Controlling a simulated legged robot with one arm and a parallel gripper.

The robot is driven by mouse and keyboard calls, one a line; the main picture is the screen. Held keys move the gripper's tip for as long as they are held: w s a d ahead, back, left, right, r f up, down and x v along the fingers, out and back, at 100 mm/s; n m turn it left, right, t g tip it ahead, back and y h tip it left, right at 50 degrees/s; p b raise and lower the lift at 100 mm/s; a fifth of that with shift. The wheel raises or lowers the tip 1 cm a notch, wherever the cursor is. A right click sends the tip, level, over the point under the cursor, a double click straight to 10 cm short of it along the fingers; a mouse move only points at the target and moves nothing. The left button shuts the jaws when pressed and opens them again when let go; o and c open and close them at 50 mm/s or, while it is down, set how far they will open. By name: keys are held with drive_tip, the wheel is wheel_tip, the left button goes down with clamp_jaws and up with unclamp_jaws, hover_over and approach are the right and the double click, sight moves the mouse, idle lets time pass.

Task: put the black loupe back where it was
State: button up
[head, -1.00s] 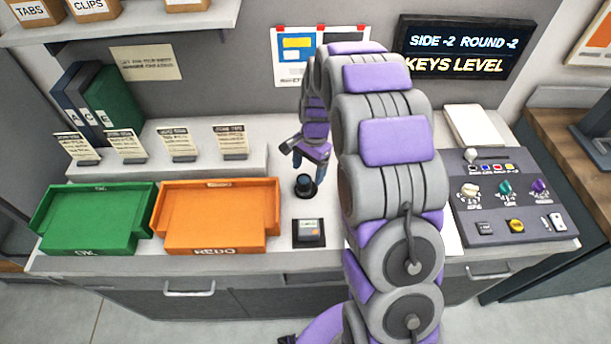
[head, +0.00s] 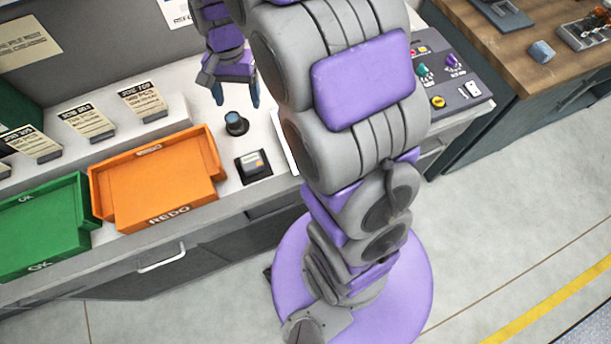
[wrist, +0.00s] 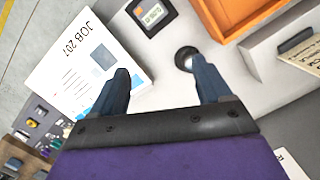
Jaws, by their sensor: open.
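The black loupe (head: 236,124) stands upright on the light counter, right of the orange REDO tray (head: 158,190) and behind a small black square device (head: 253,167). I cannot tell the exact height gap.
The green OK tray (head: 45,228) is at the left. Small sign cards (head: 88,122) stand on a raised ledge behind the trays. A JOB 207 sheet (wrist: 75,60) lies beside the device. A control panel (head: 450,80) stands at the right. My arm hides part of the counter.

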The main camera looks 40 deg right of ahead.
drive_tip(key=s+r+n, duration=0.2)
drive_tip(key=s+n, duration=0.2)
drive_tip(key=s, duration=1)
drive_tip(key=s+r+n+h, duration=0.1)
drive_tip(key=s+n, duration=0.3)
drive_tip(key=s, duration=0.9)
drive_tip(key=shift+s+a+r+g, duration=0.25)
drive_tip(key=shift+s+r+g, duration=0.1)
drive_tip(key=shift+r, duration=0.4)
drive_tip(key=shift+d, duration=0.1)
